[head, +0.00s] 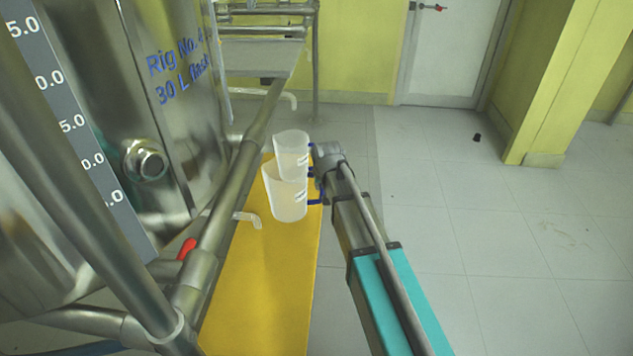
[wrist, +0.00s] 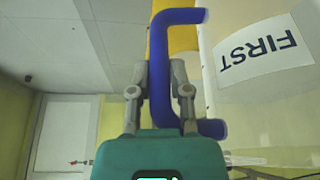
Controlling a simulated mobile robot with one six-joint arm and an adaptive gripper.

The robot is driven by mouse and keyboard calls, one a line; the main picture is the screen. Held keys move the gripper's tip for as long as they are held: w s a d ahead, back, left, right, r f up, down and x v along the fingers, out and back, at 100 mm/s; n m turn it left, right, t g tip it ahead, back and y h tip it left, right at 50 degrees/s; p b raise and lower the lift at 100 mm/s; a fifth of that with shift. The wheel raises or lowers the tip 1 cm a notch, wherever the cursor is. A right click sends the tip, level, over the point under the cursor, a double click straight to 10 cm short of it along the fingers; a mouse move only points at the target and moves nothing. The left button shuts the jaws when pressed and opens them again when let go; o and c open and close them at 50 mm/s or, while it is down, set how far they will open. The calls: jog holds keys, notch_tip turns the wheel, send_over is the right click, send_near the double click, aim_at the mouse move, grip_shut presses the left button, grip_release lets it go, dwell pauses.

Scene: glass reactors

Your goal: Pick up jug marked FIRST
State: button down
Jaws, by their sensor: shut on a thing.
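Two translucent white jugs with blue handles show in the head view, a farther jug (head: 291,152) and a nearer jug (head: 285,198) that partly hides it. Their labels are too small to read there. My gripper (head: 318,158) is at their right side and appears level with the farther jug's handle. In the wrist view, the jug marked FIRST (wrist: 245,110) is at the right, its label upside down. My gripper (wrist: 160,92) is shut on its blue handle (wrist: 159,70), with a finger on each side. Whether this jug touches the bench is hidden.
A yellow bench top (head: 262,285) runs beneath the jugs. A steel vessel rig (head: 180,110) with pipes and a red-handled valve (head: 187,248) stands close on the left. Open tiled floor (head: 490,250) lies to the right. A door (head: 455,50) is at the back.

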jog(key=s+d+r+p, duration=0.4)
jog(key=s+d+r, duration=0.1)
jog(key=s+d, duration=0.2)
jog(key=shift+s+r, duration=0.1)
jog(key=shift+r, duration=0.15)
dwell(0.6)
